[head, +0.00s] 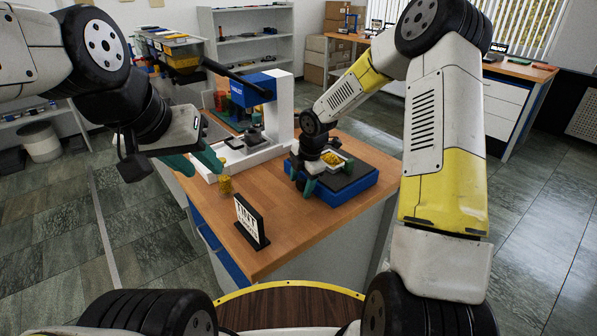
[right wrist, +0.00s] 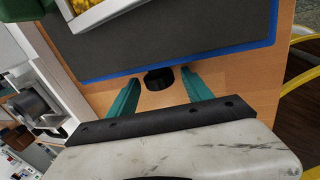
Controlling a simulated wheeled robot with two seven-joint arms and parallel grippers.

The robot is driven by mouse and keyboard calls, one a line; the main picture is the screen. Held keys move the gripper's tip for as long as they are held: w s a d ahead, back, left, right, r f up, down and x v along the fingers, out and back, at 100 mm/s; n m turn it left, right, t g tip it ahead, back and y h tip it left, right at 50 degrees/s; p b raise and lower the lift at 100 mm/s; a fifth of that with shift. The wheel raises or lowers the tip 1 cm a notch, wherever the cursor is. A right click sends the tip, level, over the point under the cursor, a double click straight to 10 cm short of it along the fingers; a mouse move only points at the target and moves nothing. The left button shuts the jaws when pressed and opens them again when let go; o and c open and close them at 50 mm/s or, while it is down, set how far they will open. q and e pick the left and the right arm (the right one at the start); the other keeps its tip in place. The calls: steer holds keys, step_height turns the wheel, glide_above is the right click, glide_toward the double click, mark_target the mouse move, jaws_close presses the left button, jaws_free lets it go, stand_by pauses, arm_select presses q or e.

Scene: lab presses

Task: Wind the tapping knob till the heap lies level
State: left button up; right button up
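A blue tapping table with a dark grey top (head: 350,187) sits on the wooden bench. A white tray (head: 347,167) with a yellow granular heap (head: 332,159) rests on it; in the right wrist view the tray (right wrist: 93,17) is cut off at the top. The black tapping knob (right wrist: 158,78) sticks out of the table's side. My right gripper (right wrist: 161,76) is open, its teal fingers on either side of the knob with gaps visible; in the head view the right gripper (head: 302,178) hides the knob. My left gripper (head: 208,171) is open and empty above the bench's left side.
A blue and white press (head: 281,110) stands behind on the bench. The bench front (head: 290,240) is clear.

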steer(key=v, duration=0.7)
steer(key=shift+r, duration=0.4)
steer(key=shift+s, duration=0.1)
